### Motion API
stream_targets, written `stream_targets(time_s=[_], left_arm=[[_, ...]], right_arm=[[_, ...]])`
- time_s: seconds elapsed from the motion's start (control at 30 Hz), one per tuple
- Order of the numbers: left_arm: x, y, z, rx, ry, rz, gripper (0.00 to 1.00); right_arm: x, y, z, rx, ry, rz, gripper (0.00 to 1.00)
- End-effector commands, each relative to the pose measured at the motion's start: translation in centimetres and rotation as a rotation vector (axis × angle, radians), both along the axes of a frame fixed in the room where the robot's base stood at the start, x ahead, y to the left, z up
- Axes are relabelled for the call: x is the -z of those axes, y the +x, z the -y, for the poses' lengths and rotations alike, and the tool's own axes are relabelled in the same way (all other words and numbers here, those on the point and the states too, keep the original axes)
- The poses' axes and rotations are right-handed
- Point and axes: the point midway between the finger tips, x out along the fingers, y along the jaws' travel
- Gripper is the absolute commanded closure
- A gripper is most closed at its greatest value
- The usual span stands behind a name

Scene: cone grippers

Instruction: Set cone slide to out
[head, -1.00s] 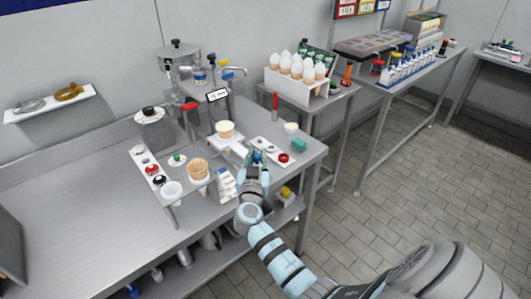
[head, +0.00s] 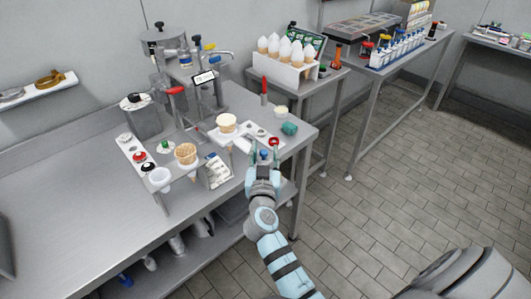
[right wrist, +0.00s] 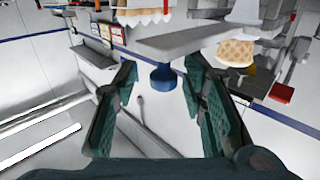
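The cone slide (head: 239,143) is a pale flat plate at the bench's right side, under a waffle cone with a white top (head: 227,124). In the right wrist view the plate (right wrist: 185,42) sticks out toward me, with a blue knob (right wrist: 165,76) under its near end. The cone (right wrist: 235,52) shows farther right. My right gripper (head: 263,152) is open at the slide's near end. In the wrist view its green fingers (right wrist: 160,85) stand on both sides of the knob, with gaps visible; I see no contact. My left gripper is not in view.
A cone holder (head: 187,154), a white printed box (head: 216,172) and the dispenser (head: 188,80) stand left. The front-left bench top is clear.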

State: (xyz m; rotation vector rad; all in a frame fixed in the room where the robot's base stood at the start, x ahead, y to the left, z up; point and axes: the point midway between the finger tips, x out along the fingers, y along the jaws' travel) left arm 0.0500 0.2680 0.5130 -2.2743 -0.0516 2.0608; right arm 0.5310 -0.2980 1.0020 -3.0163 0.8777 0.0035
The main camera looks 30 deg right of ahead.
Motion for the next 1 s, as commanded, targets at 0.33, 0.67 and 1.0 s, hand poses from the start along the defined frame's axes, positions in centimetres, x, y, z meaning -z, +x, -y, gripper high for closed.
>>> stream_targets(time_s=[0.33,0.67,1.0], left_arm=[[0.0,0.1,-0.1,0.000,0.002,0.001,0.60],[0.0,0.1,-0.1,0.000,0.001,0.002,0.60],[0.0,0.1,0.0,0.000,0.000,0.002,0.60]], right_arm=[[-4.8,0.0,0.0,0.001,0.002,0.010,0.62],[-10.0,0.0,0.0,-0.001,0.001,0.001,0.62],[-10.0,-0.1,0.0,-0.001,0.000,0.000,0.62]])
